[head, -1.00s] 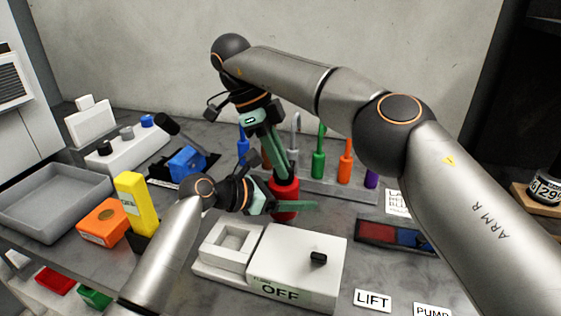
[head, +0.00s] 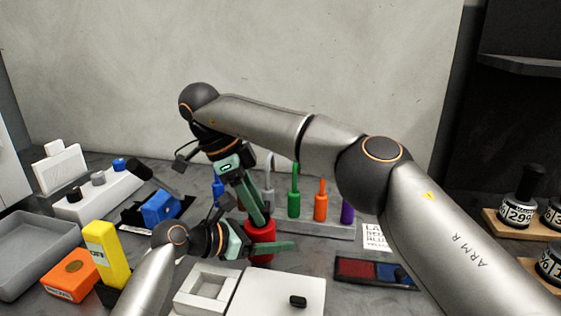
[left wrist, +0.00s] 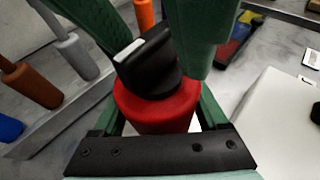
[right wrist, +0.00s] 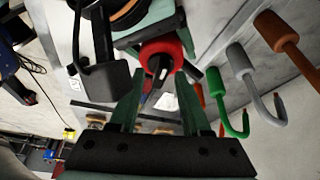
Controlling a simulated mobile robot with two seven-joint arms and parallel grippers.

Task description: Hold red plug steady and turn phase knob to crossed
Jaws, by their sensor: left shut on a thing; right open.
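The red plug (head: 260,240) stands on the table near the middle of the head view. My left gripper (head: 262,249) is shut on it, its fingers at either side. The black phase knob (left wrist: 148,62), with a white mark, sits on top of the plug; it also shows in the right wrist view (right wrist: 163,68). My right gripper (right wrist: 159,78) is open just above, its fingers at either side of the knob. In the left wrist view one right finger is close to the knob, the other farther off. I cannot read any knob position label.
A rack with green (head: 294,200), orange (head: 320,205) and purple (head: 347,208) handled pieces stands just behind. A white box (head: 270,297) lies in front. A red and blue tray (head: 362,270) is to the right. Yellow (head: 106,255) and orange blocks (head: 70,281) stand left.

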